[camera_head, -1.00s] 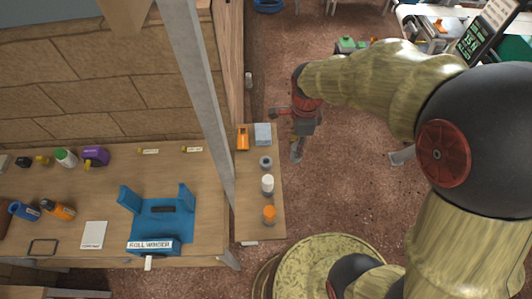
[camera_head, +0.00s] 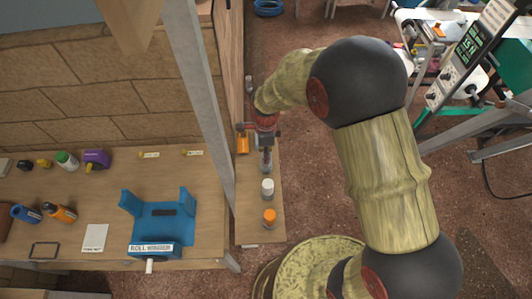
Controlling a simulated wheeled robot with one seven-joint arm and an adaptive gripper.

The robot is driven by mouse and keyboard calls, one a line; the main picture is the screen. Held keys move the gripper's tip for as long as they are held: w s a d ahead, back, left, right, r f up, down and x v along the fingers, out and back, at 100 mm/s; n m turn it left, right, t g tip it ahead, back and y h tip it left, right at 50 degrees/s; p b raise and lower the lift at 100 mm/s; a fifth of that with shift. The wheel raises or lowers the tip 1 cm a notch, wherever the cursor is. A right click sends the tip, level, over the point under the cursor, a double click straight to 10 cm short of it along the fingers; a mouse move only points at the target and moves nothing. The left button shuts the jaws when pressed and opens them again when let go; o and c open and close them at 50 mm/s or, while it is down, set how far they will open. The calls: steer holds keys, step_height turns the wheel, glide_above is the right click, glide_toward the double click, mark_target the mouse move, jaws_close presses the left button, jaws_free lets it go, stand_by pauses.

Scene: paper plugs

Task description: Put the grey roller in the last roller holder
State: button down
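My gripper (camera_head: 266,166) points down over the narrow side shelf (camera_head: 247,225), behind the white cylinder (camera_head: 267,188). It covers the spot where a small grey round piece stood, which may be the grey roller. I cannot tell whether the fingers touch it, or whether they are open or shut. A blue stand labelled "ROLL WINDER" (camera_head: 152,247), with two uprights, sits on the workbench to the left. I cannot make out which part is the last roller holder.
An orange-topped bottle (camera_head: 269,217) stands near the shelf's front end. An orange item (camera_head: 242,144) lies left of my gripper. A grey post (camera_head: 203,95) rises between bench and shelf. The workbench (camera_head: 100,195) also holds bottles, a purple item (camera_head: 97,158) and a paper card (camera_head: 94,236).

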steer(key=shift+f, duration=0.3)
steer(key=shift+f, duration=0.2)
steer(key=c, duration=1.4)
jaws_free()
steer(key=shift+r, duration=0.15)
step_height(320, 180, up, 12)
steer(key=shift+r, duration=0.15)
